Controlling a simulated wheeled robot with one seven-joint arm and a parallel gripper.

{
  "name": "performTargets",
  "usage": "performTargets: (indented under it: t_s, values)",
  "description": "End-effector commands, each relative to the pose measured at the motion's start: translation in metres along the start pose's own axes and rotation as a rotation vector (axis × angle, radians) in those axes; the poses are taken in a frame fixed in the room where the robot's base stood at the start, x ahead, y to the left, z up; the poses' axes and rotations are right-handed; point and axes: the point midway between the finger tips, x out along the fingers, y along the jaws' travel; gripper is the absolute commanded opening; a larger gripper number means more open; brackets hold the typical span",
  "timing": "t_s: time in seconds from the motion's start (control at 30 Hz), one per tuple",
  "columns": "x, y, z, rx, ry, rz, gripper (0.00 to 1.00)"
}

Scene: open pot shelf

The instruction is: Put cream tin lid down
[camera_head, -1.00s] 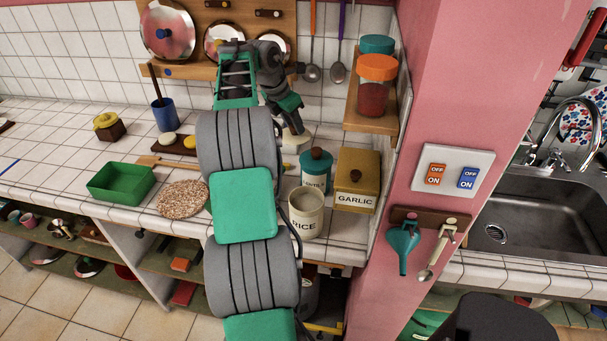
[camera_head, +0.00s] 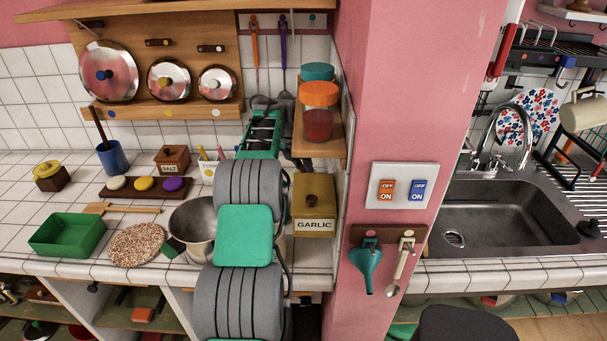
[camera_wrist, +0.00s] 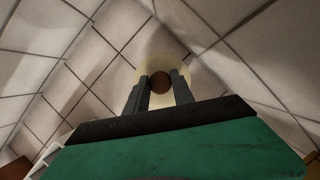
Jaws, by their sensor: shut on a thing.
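In the wrist view my gripper (camera_wrist: 161,80) is shut on the brown knob of the cream tin lid (camera_wrist: 157,60). The pale round lid shows beyond the fingertips, against white tiles. I cannot tell whether it touches a surface. In the head view my arm reaches towards the back wall, left of the small wooden wall shelf (camera_head: 318,139). The fingers and the lid are hidden there. The cream RICE tin is also hidden, behind my arm.
The GARLIC box (camera_head: 314,208) stands right of my arm, under the shelf with its jars (camera_head: 319,122). A steel pot (camera_head: 194,228) stands close on the left. Further left are a SALT box (camera_head: 172,159), a trivet (camera_head: 139,243) and a green tray (camera_head: 67,234). Bare counter shows at left.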

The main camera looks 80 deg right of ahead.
Motion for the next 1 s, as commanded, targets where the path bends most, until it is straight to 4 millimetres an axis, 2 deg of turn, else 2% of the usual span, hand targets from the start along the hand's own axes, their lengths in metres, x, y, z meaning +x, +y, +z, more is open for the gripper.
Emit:
performTargets:
  t_s: [0.1, 0.2, 0.5, 0.53, 0.8, 1.0]
  values:
    - [0.021, -0.002, -0.008, -0.001, 0.005, -0.003, 0.00]
    - [0.031, -0.001, -0.011, 0.001, 0.002, -0.001, 0.00]
    - [0.034, -0.001, -0.013, 0.001, 0.003, -0.002, 0.00]
    - [0.035, -0.001, -0.013, 0.001, 0.003, -0.002, 0.30]
    - [0.034, -0.001, -0.013, 0.001, 0.002, -0.002, 0.51]
    - [0.034, -0.001, -0.013, 0.001, 0.002, -0.002, 0.51]
